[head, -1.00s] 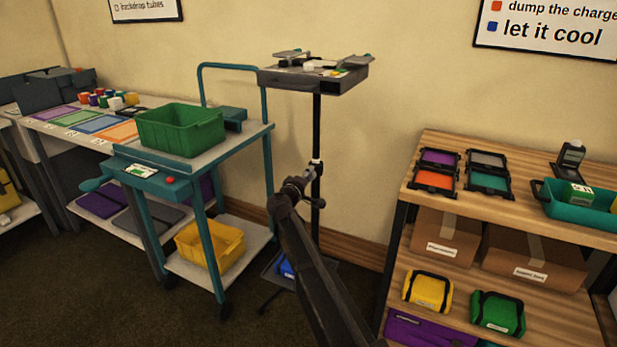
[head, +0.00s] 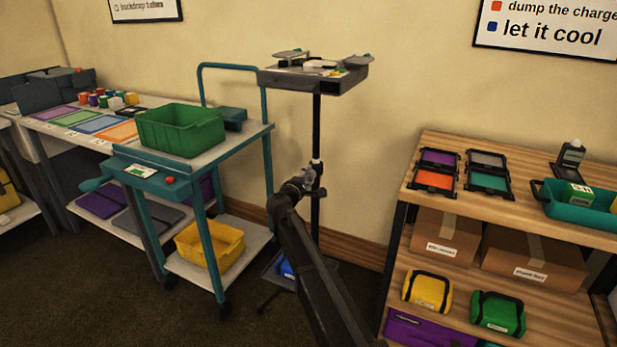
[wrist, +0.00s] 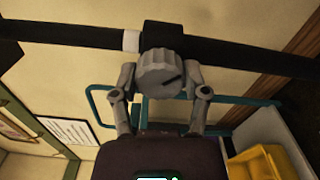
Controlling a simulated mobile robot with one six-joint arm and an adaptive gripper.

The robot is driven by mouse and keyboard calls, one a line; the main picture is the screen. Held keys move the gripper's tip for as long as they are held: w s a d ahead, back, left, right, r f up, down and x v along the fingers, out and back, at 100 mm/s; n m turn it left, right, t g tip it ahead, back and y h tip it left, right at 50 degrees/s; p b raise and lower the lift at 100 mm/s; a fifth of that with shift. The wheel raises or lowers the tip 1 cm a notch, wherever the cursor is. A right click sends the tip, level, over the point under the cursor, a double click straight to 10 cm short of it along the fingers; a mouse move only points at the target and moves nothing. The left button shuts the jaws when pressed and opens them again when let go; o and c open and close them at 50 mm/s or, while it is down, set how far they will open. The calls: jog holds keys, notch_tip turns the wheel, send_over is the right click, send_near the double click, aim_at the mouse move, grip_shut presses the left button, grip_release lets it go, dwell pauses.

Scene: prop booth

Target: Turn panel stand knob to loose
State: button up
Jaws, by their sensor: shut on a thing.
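The panel stand's black post (head: 316,130) rises beside the wall and carries a grey tray (head: 308,82) on top. In the wrist view the post (wrist: 70,35) runs across the top, with a white band and a dark collar (wrist: 180,38). The round grey knob (wrist: 158,75) sits on the collar; its dark mark points right and slightly up. My gripper (wrist: 163,88) is shut on the knob, one finger on each side. In the head view my gripper (head: 309,180) is at the post's middle height and the knob is hard to make out. No loose or tight label is readable.
A teal cart (head: 268,170) with a green bin (head: 180,130) and a lower yellow bin (head: 210,246) stands close left of the stand. A wooden shelf unit (head: 430,185) stands to the right. The wall is close behind the post.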

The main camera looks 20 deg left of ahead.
jog(key=shift+w, duration=0.1)
jog(key=o, duration=1.1)
jog(key=shift+o, duration=0.2)
jog(key=s, duration=1.2)
jog(key=shift+a, duration=0.45)
jog(key=shift+s, duration=0.1)
